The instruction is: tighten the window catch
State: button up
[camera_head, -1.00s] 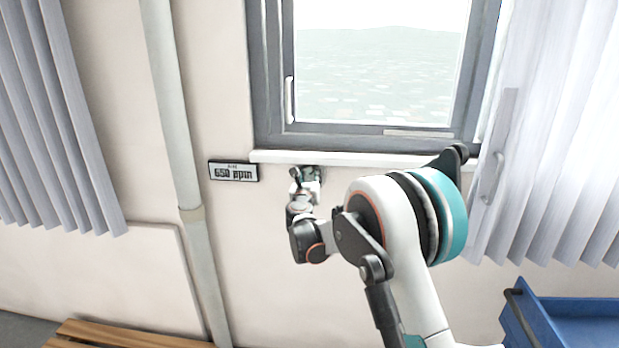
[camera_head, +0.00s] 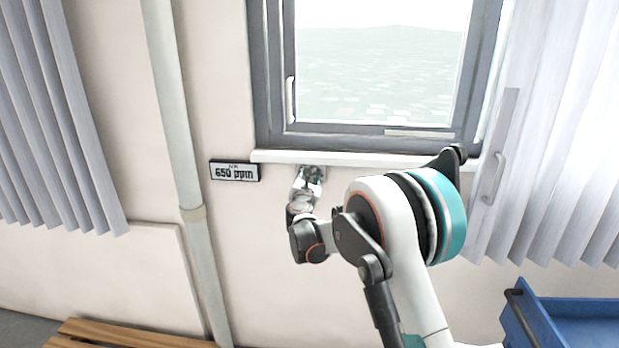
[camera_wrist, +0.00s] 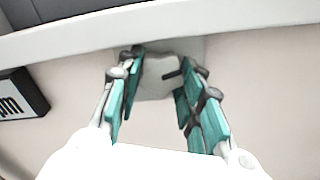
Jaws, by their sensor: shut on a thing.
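The window catch is a pale grey knob (camera_wrist: 158,74) with a short dark pin on its right, on a light plate (camera_wrist: 190,50) on the wall just under the window sill. My gripper (camera_wrist: 161,62) has its teal-padded fingers on either side of the knob, shut on it. In the head view my gripper (camera_head: 308,182) reaches up to the wall below the sill. There the knob is mostly hidden behind the gripper.
The window (camera_head: 375,128) with its white sill (camera_head: 390,160) is just above the gripper. A 650 ppm display (camera_head: 234,171) and a vertical pipe (camera_head: 178,130) are to the left. A blue cart (camera_head: 575,312) stands at lower right, a wooden bench (camera_head: 130,335) at lower left.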

jog(key=o, duration=1.1)
jog(key=s, duration=1.2)
jog(key=shift+a, duration=0.2)
